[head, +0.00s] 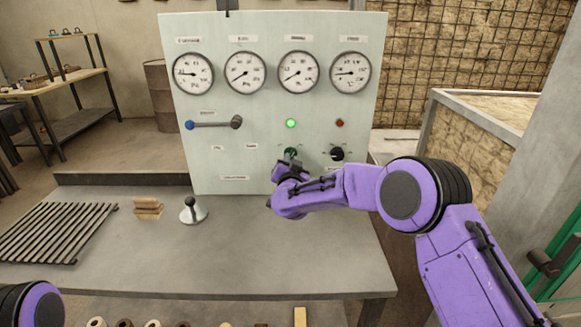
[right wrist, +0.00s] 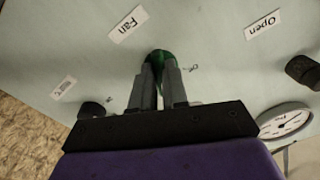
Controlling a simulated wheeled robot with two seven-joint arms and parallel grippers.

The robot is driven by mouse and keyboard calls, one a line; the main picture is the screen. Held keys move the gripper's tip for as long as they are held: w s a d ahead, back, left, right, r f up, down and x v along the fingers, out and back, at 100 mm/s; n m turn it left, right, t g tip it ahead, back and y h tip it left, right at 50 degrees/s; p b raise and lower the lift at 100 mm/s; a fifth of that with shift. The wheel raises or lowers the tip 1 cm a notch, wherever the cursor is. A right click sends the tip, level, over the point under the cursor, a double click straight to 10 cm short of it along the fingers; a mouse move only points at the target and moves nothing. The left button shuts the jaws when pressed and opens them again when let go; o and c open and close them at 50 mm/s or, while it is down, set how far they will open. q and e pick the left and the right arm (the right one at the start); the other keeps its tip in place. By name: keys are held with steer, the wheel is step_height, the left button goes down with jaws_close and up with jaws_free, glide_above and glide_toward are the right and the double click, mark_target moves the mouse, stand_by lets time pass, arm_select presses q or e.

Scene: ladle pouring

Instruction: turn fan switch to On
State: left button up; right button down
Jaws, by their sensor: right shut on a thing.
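The fan switch, a round green knob (head: 290,152), sits on the pale upright panel (head: 265,182) below the lit green lamp (head: 291,123). My right gripper (head: 289,162) is at the knob, with its fingers partly hidden by the wrist in the head view. In the right wrist view the two fingers (right wrist: 161,75) are shut on the green knob (right wrist: 159,55), one on each side. A label reading "Fan" (right wrist: 128,24) is near the knob. The knob's exact pointing direction is hidden. My left gripper is out of view; only a purple arm part shows at bottom left.
A black knob (head: 337,154) sits right of the green one, under a dark red lamp (head: 339,123). A lever with a blue end (head: 210,125) is at left, with several gauges above. The table holds a slatted rack (head: 55,232), a wooden block (head: 148,208) and a small joystick (head: 192,212).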

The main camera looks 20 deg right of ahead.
steer(key=shift+m+b, duration=0.9)
steer(key=shift+m, duration=0.9)
steer(key=c, duration=1.1)
jaws_free()
steer(key=shift+c, duration=0.2)
steer(key=b+v, duration=0.1)
steer(key=v, duration=0.9)
steer(key=shift+s+b, duration=0.25)
steer(key=shift+b, duration=0.05)
